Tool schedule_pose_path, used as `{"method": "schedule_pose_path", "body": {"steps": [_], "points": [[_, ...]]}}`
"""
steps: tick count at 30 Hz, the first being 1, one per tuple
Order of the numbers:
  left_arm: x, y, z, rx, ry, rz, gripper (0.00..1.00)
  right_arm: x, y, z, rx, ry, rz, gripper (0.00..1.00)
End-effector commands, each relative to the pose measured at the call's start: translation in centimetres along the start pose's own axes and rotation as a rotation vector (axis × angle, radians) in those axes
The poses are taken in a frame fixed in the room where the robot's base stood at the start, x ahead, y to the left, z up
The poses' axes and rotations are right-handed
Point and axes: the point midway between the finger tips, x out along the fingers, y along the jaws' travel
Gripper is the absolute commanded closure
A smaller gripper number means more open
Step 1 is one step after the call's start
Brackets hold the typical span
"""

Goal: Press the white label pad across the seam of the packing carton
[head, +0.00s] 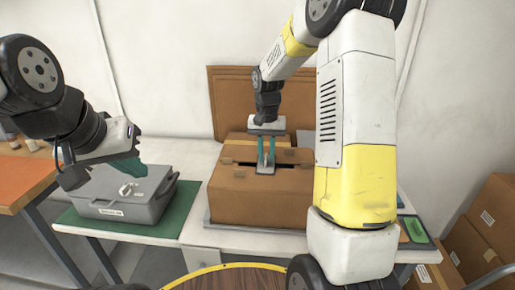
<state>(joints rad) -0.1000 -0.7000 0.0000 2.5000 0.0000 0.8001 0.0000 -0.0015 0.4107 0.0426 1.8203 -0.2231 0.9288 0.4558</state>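The brown packing carton (247,203) stands on the white table in the middle of the head view. A dark gap, the seam, runs across its top, and my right arm partly covers its right side. My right gripper (266,167) points down over the seam, its two teal fingers close together. A small pale grey piece between the fingertips appears to be the label pad (265,171). I cannot tell whether it touches the carton.
The grey case (145,207) with a small white item on its lid sits on a green mat (180,222) left of the carton. A brown board (225,98) stands behind. A green tray (414,229) is at right. Boxes (487,222) are stacked on the far right.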

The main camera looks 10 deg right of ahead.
Motion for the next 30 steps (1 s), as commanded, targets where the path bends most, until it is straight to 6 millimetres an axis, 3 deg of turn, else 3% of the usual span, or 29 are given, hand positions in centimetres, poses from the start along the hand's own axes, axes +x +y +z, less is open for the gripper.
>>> {"method": "schedule_pose_path", "body": {"steps": [12,21,30], "points": [[0.0,0.0,0.0,0.000,0.000,0.000,1.00,-0.6,0.0,-0.1,0.000,0.004,-0.001,0.69],[0.0,0.0,0.0,0.000,0.000,0.000,1.00,-5.3,0.0,-0.1,0.001,0.005,-0.002,0.69],[0.0,0.0,0.0,0.000,0.000,0.000,1.00,-8.8,0.2,0.7,-0.011,0.020,-0.012,0.69]]}}
